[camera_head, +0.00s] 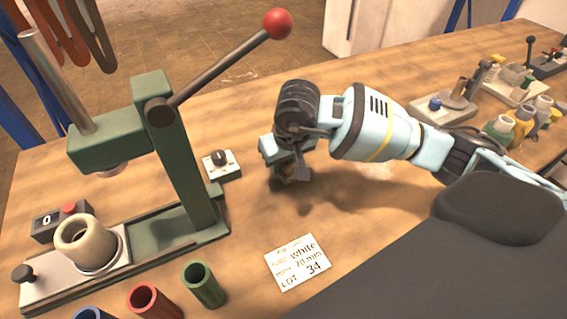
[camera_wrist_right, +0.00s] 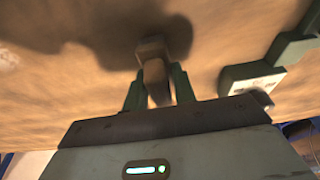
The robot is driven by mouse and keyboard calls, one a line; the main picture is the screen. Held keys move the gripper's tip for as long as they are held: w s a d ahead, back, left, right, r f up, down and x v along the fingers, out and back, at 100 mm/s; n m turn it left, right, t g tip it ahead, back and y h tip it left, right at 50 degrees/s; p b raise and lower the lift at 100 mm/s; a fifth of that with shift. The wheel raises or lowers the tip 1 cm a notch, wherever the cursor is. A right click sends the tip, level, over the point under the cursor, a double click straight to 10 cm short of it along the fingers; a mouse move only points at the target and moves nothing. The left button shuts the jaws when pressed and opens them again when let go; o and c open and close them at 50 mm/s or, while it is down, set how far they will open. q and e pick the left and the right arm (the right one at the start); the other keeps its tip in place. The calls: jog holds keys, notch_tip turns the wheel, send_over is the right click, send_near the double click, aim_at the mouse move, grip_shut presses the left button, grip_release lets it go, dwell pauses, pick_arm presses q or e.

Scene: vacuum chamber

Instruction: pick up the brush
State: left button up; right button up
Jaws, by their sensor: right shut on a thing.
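My right gripper (camera_head: 287,160) reaches in from the right and points down over the wooden bench, left of its wrist. In the right wrist view, its two green fingers (camera_wrist_right: 158,84) are shut on a small brown piece, which I take to be the brush (camera_wrist_right: 153,68). The brush looks narrow between the fingers, with a blockier end beyond them. In the head view the gripper hides most of it. A dark shadow lies on the bench around it; I cannot tell whether it touches the bench. My left gripper is not in view.
A green press (camera_head: 180,150) with a red-knobbed lever stands at the left. A small white switch box (camera_head: 221,165) sits just left of the gripper. Bottles and fixtures (camera_head: 500,128) stand at the right.

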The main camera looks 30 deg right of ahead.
jog(key=shift+r, duration=0.55)
notch_tip(320, 180, up, 2)
jog(key=shift+r, duration=0.25)
jog(key=s+a, duration=0.3)
jog(key=s+a+b, duration=0.1)
jog(key=s+a, duration=0.2)
jog(key=a, duration=0.1)
jog(key=s+a+r, duration=0.1)
jog(key=s+a, duration=0.2)
jog(key=a, duration=0.1)
jog(key=shift+b, duration=0.3)
jog(key=shift+s+a+r, duration=0.15)
jog(key=shift+s+a, duration=0.45)
jog(key=shift+a, duration=0.1)
jog(key=o, duration=0.5)
jog(key=shift+c, duration=0.2)
jog(key=c, duration=0.3)
